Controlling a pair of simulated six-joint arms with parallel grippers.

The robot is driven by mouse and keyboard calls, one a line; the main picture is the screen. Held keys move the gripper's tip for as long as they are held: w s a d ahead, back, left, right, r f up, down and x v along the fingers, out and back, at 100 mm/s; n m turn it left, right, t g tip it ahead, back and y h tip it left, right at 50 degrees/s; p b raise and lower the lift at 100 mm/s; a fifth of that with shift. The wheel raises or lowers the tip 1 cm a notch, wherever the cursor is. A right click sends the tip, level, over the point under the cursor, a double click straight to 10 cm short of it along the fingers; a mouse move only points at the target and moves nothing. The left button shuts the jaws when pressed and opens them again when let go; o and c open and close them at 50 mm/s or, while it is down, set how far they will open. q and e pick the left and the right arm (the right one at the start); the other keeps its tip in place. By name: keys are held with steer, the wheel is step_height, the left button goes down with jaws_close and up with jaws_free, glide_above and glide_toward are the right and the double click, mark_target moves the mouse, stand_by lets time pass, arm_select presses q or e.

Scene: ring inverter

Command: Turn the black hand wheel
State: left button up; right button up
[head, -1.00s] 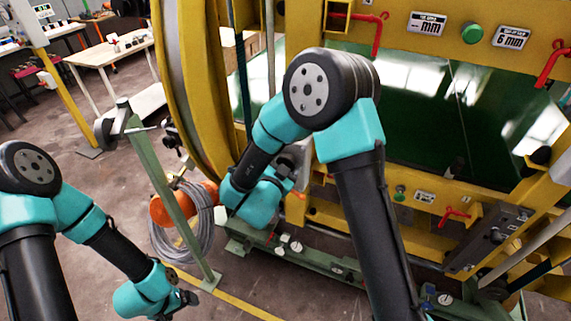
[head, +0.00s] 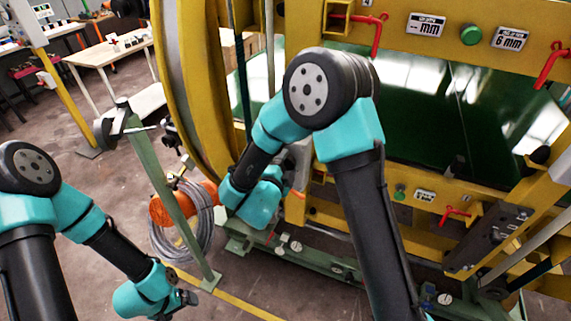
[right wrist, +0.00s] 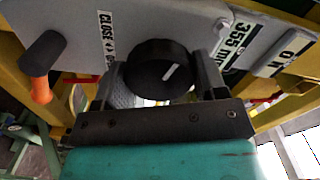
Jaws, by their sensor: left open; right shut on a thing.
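The black hand wheel (right wrist: 158,74) is a round black knob with a white line on its rim, on a grey panel (right wrist: 130,20) in the right wrist view. My right gripper (right wrist: 166,88) is shut on it, with one finger on each side. The white line points up and right. In the head view my right wrist is in front of the yellow machine, and its fingers and the wheel are hidden. My left gripper (head: 189,298) is open and empty at the lower left of the head view, well away from the machine.
A black lever with an orange grip (right wrist: 40,72) juts from the panel left of the wheel. A "355 mm" label (right wrist: 238,45) lies to its right. A green post (head: 165,185) and coiled grey hose (head: 180,235) stand between my arms in the head view.

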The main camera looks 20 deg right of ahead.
stand_by(0.4)
steer(key=o, duration=0.9)
steer(key=shift+o, duration=0.2)
steer(key=shift+s+a, duration=0.1)
steer(key=v, duration=1.7)
steer(key=shift+f, duration=0.15)
steer(key=w+d+f+n+g+y, duration=0.25)
steer(key=d+f+n+y, duration=0.2)
steer(key=f, duration=0.45)
steer(key=w+d+f+n+g+y, duration=0.25)
steer(key=d+f+n+y, duration=0.2)
steer(key=f, duration=0.35)
steer(key=s+d+f+n+g+y, duration=0.3)
steer(key=s+f+n+g, duration=0.1)
steer(key=s+f+n, duration=0.1)
steer(key=s+d+f+n+g+y, duration=0.3)
steer(key=s+d+f+n+g, duration=0.1)
steer(key=s+f, duration=0.3)
steer(key=shift+s+d+f+n, duration=0.25)
steer(key=shift+s+n, duration=0.35)
steer(key=shift+n, duration=0.2)
